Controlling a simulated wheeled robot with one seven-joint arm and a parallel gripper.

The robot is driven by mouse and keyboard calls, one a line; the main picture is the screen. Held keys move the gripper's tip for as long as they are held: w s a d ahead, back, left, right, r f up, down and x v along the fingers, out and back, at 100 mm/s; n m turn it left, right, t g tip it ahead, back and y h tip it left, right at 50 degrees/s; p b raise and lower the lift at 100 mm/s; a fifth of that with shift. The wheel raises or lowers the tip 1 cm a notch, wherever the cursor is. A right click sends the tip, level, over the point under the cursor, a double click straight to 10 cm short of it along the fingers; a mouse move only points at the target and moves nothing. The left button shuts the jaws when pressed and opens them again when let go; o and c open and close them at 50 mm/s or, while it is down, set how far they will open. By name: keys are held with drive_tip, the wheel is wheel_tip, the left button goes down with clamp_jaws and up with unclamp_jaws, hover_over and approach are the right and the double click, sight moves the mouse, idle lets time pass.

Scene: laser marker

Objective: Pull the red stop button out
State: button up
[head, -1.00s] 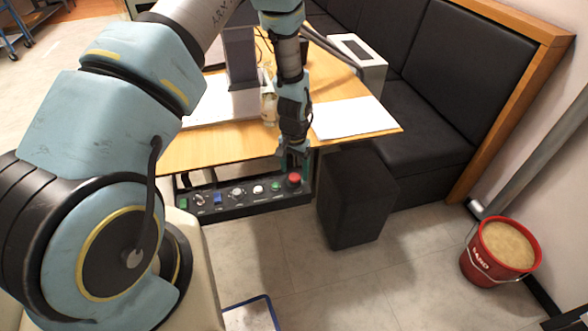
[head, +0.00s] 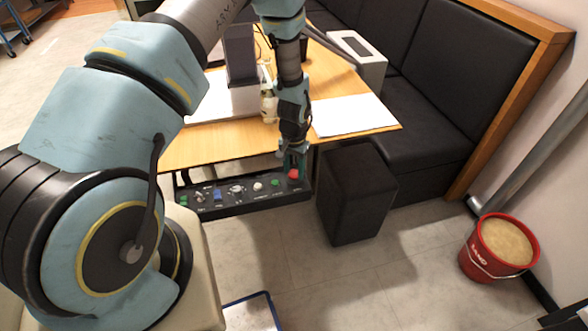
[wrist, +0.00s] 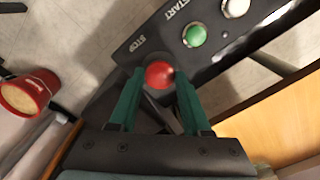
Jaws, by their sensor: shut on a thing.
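The red stop button (head: 294,174) is at the right end of the black control panel (head: 245,208), which runs along the table's front edge. My gripper (head: 292,163) comes down from above over this end. In the wrist view the red button (wrist: 159,75) sits between the two green fingertips of my gripper (wrist: 160,73), beside the STOP label. The fingers are shut on its sides. I cannot tell how far the button stands out from the panel.
A green START button (wrist: 195,35) and a white button (wrist: 236,8) are close by on the panel. A black stool (head: 357,195) stands just right of the panel. A red bucket (head: 498,250) is on the floor at right. Paper (head: 352,115) lies on the wooden table (head: 215,148).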

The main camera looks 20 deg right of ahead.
clamp_jaws()
